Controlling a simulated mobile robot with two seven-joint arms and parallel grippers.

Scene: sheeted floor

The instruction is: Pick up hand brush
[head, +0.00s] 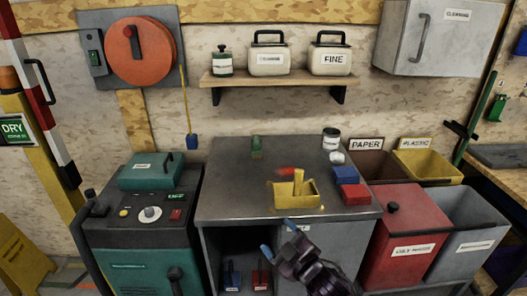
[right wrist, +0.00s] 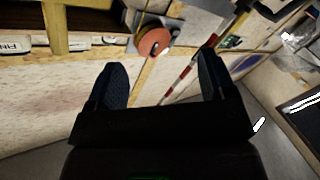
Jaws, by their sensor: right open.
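I cannot say for sure which thing is the hand brush. A yellow dustpan-like tray (head: 283,199) with an upright yellow handle (head: 298,181) stands on the grey workbench (head: 225,190), with a red patch behind it. A blue-headed tool (head: 192,142) with a long thin yellow handle hangs on the wall. A blue item (head: 232,275) and a red item (head: 260,278) stand in the bench's open lower bay. My right gripper (head: 277,238) is open and empty before the bench front, below the yellow tray. Its two spread fingers show in the right wrist view (right wrist: 163,82). My left gripper is out of view.
Red and blue blocks (head: 355,194) and a small can (head: 331,138) lie on the bench's right side. A green machine (head: 150,235) stands at left. A red bin (head: 408,238) and a grey bin (head: 465,222) stand at right. The bench top's left part is mostly clear.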

